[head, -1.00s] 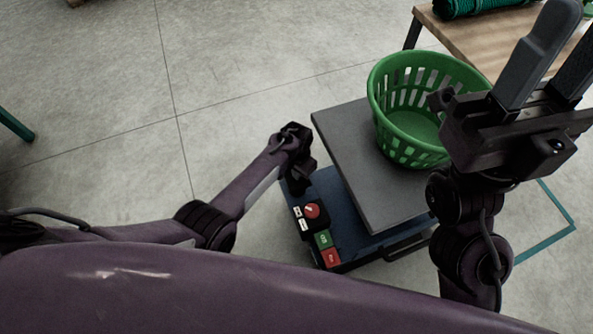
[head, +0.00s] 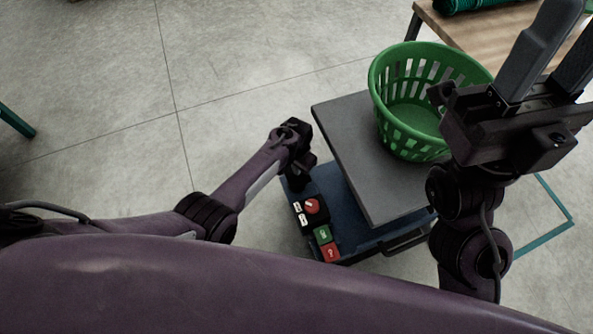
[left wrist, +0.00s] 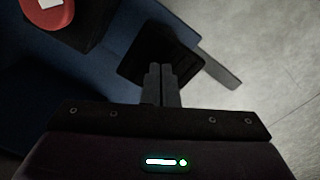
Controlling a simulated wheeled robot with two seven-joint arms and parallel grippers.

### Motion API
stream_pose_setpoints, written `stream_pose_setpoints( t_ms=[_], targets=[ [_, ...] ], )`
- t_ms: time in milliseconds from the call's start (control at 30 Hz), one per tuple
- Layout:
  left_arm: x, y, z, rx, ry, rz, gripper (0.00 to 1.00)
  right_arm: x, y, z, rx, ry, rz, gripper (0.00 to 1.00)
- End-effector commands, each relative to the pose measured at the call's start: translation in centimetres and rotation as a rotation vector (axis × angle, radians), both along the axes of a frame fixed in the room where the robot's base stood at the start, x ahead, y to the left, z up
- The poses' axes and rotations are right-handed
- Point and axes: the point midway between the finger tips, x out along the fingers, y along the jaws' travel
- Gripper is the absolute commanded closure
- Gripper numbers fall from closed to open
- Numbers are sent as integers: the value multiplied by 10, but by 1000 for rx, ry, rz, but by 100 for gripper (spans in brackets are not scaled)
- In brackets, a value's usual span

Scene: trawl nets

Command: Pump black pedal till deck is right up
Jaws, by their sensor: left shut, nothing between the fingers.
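The grey deck (head: 350,150) of the blue lift table sits above its blue base (head: 330,180), with a clear gap between them. The black pedal (left wrist: 187,58) is a dark plate in the left wrist view, beside the blue base. My left gripper (left wrist: 162,68) is shut and empty, its fingertips over the pedal; I cannot tell whether they touch it. In the head view my left gripper (head: 298,178) is at the base's far left corner, and the pedal is hidden there. My right gripper (head: 570,45) is raised at the right, open and empty.
A green basket (head: 388,125) stands on the deck. A control box with a red knob (head: 312,206), green button (head: 322,234) and red button (head: 330,252) is on the base. A wooden table (head: 480,38) stands at the back right.

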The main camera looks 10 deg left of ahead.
Motion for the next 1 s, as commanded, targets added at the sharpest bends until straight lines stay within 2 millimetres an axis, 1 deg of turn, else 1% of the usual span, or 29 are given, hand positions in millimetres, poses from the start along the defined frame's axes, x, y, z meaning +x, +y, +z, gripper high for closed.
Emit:
stream_pose_setpoints(
  t_ms=[33,300,467,900,1000],
  targets=[
    [0,0,-7,0,-1,0,100,0,0,-6,0,0,0,64],
    [1,0,-26,-1,-2,0,100,0,0,-22,0,0,0,64],
    [1,0,-19,-1,-3,0,100,0,0,-15,0,0,0,64],
    [0,0,19,-1,-2,-1,100,0,0,25,0,0,0,64],
    [0,0,23,0,-1,-1,100,0,0,29,0,0,0,64]
  ],
)
